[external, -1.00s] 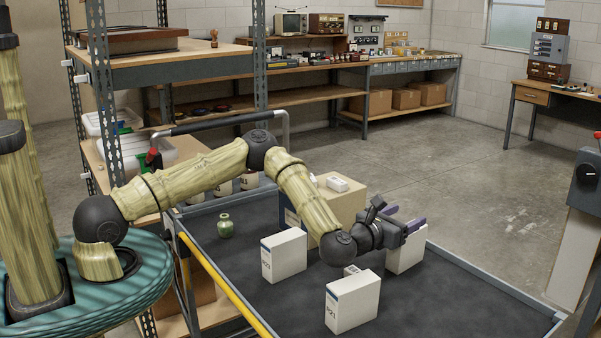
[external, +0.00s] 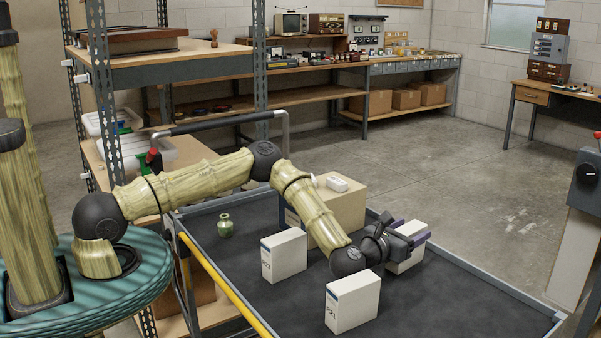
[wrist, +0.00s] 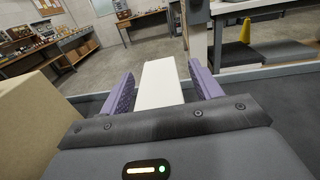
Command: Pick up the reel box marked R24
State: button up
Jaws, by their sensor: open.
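A white reel box (external: 406,259) stands on the dark cart top, at its far right part. In the wrist view the white box (wrist: 160,84) lies between the two purple fingers of my open gripper (wrist: 164,90). In the external view my gripper (external: 408,243) is around the upper part of this box. No marking on it is visible, so I cannot read whether it is R24. Two other white boxes stand nearer: one at the left (external: 284,256), seemingly marked R22, and one in front (external: 352,302), seemingly marked R21.
A cardboard box (external: 338,208) with a small white item (external: 338,184) on top stands behind my arm; its side (wrist: 35,120) fills the wrist view's left. The cart's front right surface is clear.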

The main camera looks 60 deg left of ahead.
jog(key=c, duration=1.3)
jog(key=shift+r, duration=0.15)
notch_tip(320, 180, up, 10)
jog(key=shift+f+b, duration=0.1)
jog(key=shift+b, duration=0.3)
